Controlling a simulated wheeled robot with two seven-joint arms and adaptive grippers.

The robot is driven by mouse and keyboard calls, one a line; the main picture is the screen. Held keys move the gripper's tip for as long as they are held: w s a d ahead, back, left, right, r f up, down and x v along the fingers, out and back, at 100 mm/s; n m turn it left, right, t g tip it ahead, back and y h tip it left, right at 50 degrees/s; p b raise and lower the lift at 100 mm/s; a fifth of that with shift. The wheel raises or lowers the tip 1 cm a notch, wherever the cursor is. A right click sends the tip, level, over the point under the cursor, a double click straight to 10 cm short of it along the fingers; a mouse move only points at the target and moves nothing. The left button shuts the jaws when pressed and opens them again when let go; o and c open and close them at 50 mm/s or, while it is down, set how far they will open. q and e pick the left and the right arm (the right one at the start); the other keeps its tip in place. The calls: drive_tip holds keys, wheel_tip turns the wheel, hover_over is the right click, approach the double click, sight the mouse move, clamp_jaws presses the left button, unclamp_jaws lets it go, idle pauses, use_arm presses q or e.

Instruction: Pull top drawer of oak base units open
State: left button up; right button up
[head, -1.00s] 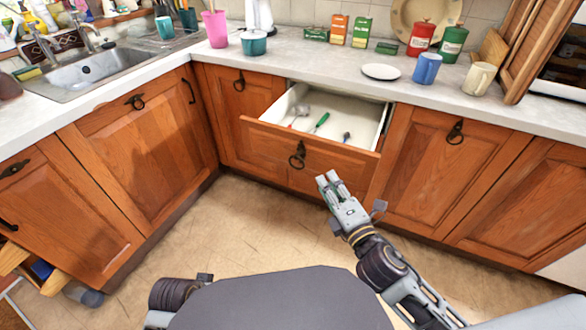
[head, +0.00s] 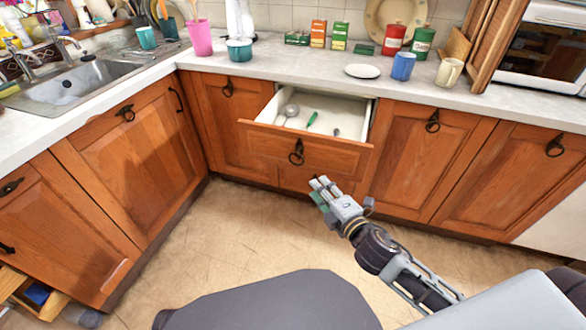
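The top drawer (head: 270,143) of the oak base units is pulled out, with its pale inside showing. A ladle-like utensil (head: 290,111), a green-handled utensil (head: 312,118) and a small dark-tipped piece lie in it. A dark ring handle (head: 296,152) hangs on its front. My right gripper (head: 319,184) is in front of the drawer, below and right of the handle, and looks apart from it. Nothing shows held in it; whether its fingers are apart is unclear. My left gripper is out of view.
The worktop (head: 300,65) above holds a pink cup (head: 199,38), a white plate (head: 362,71), a blue mug (head: 403,66) and canisters. Another drawer (head: 32,294) is open at lower left.

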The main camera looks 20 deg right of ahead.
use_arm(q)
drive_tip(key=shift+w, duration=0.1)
use_arm(e)
drive_tip(key=shift+f+m, duration=0.1)
drive_tip(key=shift+m, duration=0.5)
drive_tip(key=shift+a, duration=0.1)
drive_tip(key=shift+w, duration=0.2)
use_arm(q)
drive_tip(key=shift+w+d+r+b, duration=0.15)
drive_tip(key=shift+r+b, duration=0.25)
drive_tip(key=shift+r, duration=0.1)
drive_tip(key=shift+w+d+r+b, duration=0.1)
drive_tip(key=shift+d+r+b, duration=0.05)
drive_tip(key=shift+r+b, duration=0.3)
use_arm(e)
drive_tip(key=x, duration=1.3)
drive_tip(key=shift+w, duration=0.2)
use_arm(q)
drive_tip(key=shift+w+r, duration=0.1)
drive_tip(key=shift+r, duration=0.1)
use_arm(e)
drive_tip(key=shift+a, duration=0.1)
drive_tip(key=shift+c, duration=0.4)
